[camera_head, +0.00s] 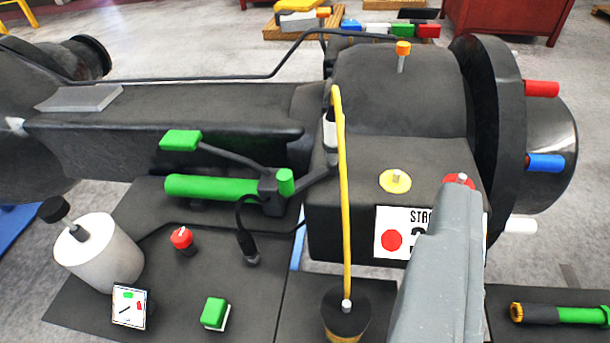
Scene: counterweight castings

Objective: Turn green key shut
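Several green parts are in view, and I cannot tell for sure which is the key. A green paddle (181,140) sits on the end of a dark lever that runs down to a pivot block. Below it a green cylinder (210,187) lies level through that block, with a short green end (286,182) at the right. A green square button (215,313) stands on the dark plate in front. My gripper (457,195) is a grey shape rising from the lower right edge, well right of these parts. Its fingers cannot be told apart.
A yellow upright rod (343,200) stands between my gripper and the green parts. A white cylinder (100,252), a red knob (182,238) and a small marked card (130,307) are at the lower left. A yellow disc (395,181) and a red disc (459,181) top the block.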

